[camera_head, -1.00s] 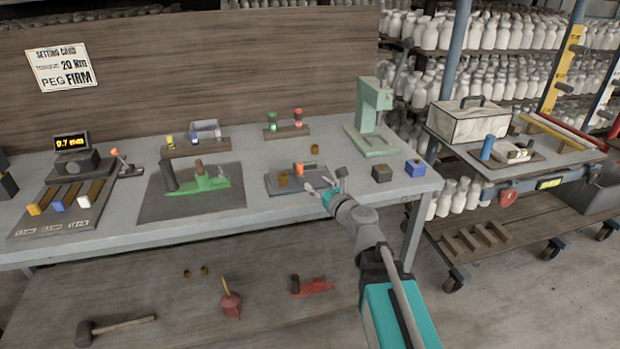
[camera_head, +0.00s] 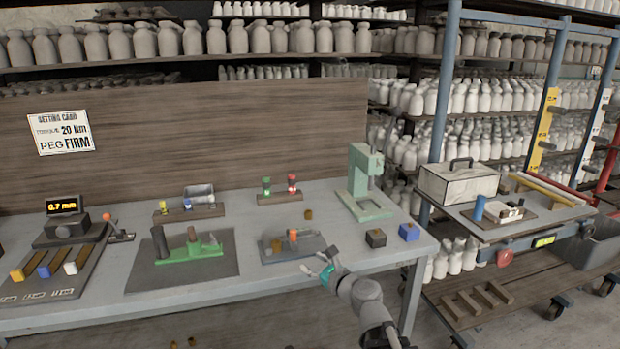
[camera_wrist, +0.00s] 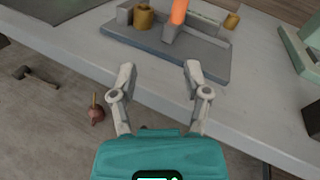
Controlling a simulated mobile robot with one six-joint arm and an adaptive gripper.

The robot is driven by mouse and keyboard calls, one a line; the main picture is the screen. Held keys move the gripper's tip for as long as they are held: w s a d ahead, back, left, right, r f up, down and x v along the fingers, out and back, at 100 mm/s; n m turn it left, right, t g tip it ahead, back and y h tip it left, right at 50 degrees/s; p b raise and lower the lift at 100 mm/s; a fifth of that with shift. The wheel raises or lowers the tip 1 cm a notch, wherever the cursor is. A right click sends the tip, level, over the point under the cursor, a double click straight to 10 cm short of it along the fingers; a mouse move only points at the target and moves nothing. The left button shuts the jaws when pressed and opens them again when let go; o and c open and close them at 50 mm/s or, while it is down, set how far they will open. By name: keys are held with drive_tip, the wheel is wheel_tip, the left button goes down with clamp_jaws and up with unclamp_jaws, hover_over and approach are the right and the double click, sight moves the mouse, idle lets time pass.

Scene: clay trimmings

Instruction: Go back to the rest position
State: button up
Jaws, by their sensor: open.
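My gripper (camera_head: 318,266) is open and empty at the front edge of the grey workbench (camera_head: 340,262). In the wrist view my gripper (camera_wrist: 158,78) has its two fingers spread, with nothing between them. Just beyond the fingertips lies a grey fixture tray (camera_wrist: 200,58) with an orange-topped peg (camera_wrist: 179,12) and a brass bushing (camera_wrist: 143,18). In the head view this fixture tray (camera_head: 270,256) sits behind and to the left of my gripper, apart from it.
A green fixture (camera_head: 190,252) on a dark mat stands to the left. A pale green press (camera_head: 363,180), a dark block (camera_head: 376,238) and a blue block (camera_head: 409,232) stand to the right. A cart (camera_head: 500,230) stands farther right. A red-based tool (camera_wrist: 96,114) lies below the bench.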

drive_tip(key=s+d+f+n+g+h, duration=0.3)
drive_tip(key=s+f+n+g, duration=0.45)
drive_tip(key=f+n, duration=0.65)
drive_tip(key=s+d+f+n+g+h, duration=0.3)
drive_tip(key=s+d+n+g+h, duration=0.4)
drive_tip(key=d+n, duration=0.45)
wheel_tip(320, 180, up, 19)
drive_tip(key=d+p, duration=0.1)
drive_tip(key=p, duration=1.8)
drive_tip(key=shift+s+t+h, duration=0.3)
drive_tip(key=shift+s+t, duration=0.15)
